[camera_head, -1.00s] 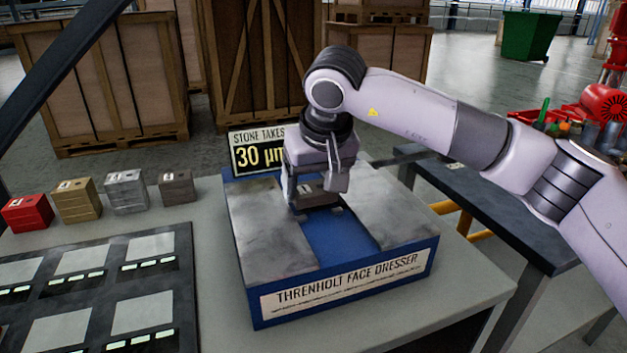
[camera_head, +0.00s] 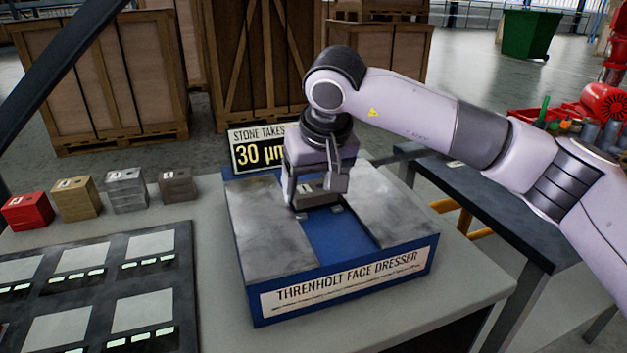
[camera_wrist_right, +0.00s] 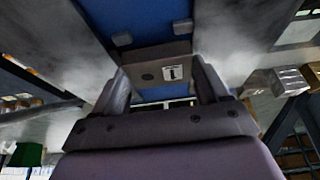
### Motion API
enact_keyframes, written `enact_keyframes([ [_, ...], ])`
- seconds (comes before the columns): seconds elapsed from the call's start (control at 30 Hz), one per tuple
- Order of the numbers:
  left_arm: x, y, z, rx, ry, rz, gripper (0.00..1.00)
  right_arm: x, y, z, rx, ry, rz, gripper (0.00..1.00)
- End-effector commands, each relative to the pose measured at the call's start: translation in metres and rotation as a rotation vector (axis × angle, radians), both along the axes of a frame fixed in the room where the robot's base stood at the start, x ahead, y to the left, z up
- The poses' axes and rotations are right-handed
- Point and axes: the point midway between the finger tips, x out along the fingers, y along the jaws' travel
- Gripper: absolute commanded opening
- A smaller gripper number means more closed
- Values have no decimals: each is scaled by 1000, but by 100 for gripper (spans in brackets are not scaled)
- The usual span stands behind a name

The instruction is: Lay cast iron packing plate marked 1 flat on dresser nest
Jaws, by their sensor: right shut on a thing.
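The cast iron packing plate (camera_wrist_right: 160,68), dark grey with a white label marked 1, is between the fingers of my right gripper (camera_wrist_right: 163,85) in the right wrist view. In the head view the right gripper (camera_head: 318,193) points down over the blue channel of the dresser (camera_head: 342,243), shut on the plate (camera_head: 312,190). The plate is low in the channel, between two grey stone slabs. Whether it touches the channel floor cannot be told. Small tabs show beside the plate on the channel floor. My left gripper is not in view.
Red, tan, light grey and dark grey block stacks (camera_head: 77,198) stand on the bench left of the dresser. A dark panel with pale squares (camera_head: 98,290) lies at front left. A sign (camera_head: 258,150) stands behind the dresser.

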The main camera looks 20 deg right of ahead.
Motion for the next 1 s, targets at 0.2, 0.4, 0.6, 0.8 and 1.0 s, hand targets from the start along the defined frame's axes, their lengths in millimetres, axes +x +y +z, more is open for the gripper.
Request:
enact_keyframes([
  [0.2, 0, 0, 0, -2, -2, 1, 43, 0, -1, -1, -1, -2, -3, 100],
  [0.4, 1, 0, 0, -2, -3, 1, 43, 1, -3, -1, -5, -1, -8, 100],
  [0.6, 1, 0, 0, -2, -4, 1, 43, 1, -5, -2, -9, 2, -11, 100],
  [0.8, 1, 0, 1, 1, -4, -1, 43, -6, -3, 18, -5, -5, -9, 100],
  [1.0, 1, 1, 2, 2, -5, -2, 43, -20, 1, 48, -1, -4, 2, 100],
])
